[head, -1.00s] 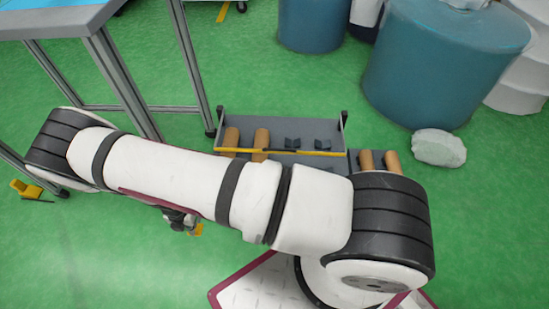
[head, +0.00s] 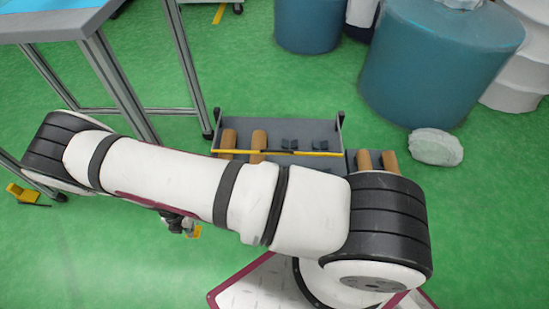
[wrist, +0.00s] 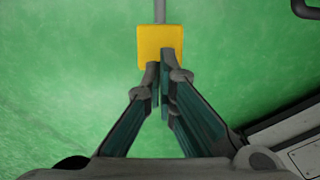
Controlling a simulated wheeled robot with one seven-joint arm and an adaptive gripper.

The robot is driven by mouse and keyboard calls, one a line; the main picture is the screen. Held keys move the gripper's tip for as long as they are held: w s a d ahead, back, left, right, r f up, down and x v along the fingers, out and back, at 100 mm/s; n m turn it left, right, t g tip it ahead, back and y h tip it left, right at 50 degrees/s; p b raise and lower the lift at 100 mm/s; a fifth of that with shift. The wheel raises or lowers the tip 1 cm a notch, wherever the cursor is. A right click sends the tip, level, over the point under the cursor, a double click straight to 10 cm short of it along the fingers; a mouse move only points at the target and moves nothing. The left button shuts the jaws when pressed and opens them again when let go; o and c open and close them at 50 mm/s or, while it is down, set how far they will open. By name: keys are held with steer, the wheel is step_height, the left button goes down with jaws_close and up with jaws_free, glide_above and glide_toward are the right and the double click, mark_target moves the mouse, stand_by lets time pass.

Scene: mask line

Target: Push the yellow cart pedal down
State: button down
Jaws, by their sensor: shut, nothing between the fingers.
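The yellow cart pedal (wrist: 160,43) is a square plate on the end of a grey bar, at the top middle of the wrist view. My gripper (wrist: 164,78) is shut and empty, its fingertips overlapping the pedal's lower edge in the picture. I cannot tell whether they touch it. In the head view my gripper (head: 176,224) is a small dark shape partly hidden below my arm. A small yellow patch (head: 196,232) beside it looks like the pedal, mostly covered.
A grey shelf unit (head: 280,131) with brown rolls stands behind my arm. Blue drums (head: 430,60) and a white crumpled bundle (head: 436,147) are at the right. A metal-framed table (head: 60,20) is at the upper left. Another yellow piece (head: 22,193) lies at far left. Green floor is open at lower left.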

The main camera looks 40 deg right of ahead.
steer(key=shift+f+b, duration=1.6)
steer(key=shift+f, duration=1)
step_height(320, 180, up, 8)
steer(key=p, duration=0.6)
steer(key=shift+r+p, duration=0.1)
steer(key=shift+p, duration=0.2)
